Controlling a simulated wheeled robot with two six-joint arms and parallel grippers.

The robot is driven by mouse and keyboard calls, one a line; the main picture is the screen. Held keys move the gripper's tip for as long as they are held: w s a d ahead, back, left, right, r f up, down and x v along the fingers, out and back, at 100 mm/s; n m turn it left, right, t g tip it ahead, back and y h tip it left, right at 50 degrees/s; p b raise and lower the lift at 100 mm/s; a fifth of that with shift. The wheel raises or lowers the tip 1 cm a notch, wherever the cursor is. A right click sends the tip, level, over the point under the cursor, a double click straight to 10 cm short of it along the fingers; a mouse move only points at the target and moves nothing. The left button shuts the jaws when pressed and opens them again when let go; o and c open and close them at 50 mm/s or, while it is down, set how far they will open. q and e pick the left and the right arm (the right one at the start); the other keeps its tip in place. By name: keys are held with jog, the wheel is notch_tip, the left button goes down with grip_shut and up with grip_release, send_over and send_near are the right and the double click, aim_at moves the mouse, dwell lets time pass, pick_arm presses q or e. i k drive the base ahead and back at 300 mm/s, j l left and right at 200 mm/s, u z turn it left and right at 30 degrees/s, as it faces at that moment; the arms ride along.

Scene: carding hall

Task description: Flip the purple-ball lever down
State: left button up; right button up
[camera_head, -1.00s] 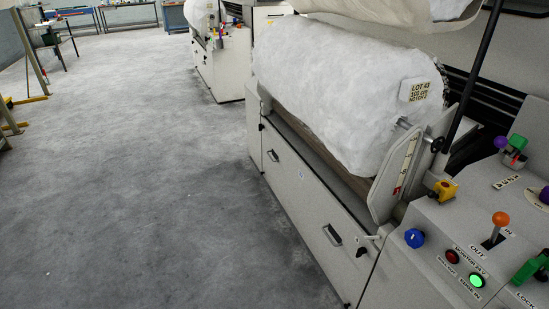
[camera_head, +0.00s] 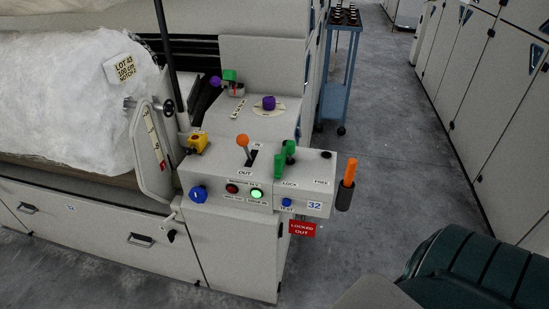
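The purple ball (camera_head: 215,81) sits at the back left of the machine's control console, beside a small green block (camera_head: 229,75) on a bracket with some red. Its lever arm is too small to make out clearly; the ball lies to the left of the block. A second purple knob (camera_head: 268,102) stands on a round pale plate to its right. In front are an orange-ball lever (camera_head: 242,141) standing up in a slot and a green handle (camera_head: 288,152) by the LOCK label. Neither of my grippers shows.
The console front carries a blue knob (camera_head: 198,194), a lit green button (camera_head: 256,193) and a red LOCKED OUT tag (camera_head: 302,229). An orange-handled thing stands in a dark holder (camera_head: 344,197) on the right side. A blue cart (camera_head: 338,75) stands behind; grey floor is open to the right.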

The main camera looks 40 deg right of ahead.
aim_at(215, 81)
jog(key=z, duration=0.5)
jog(key=i+l+z, duration=0.1)
jog(key=i+l, duration=0.3)
jog(key=i+l+z, duration=0.15)
jog(key=i+l, duration=0.15)
jog(key=i, duration=0.3)
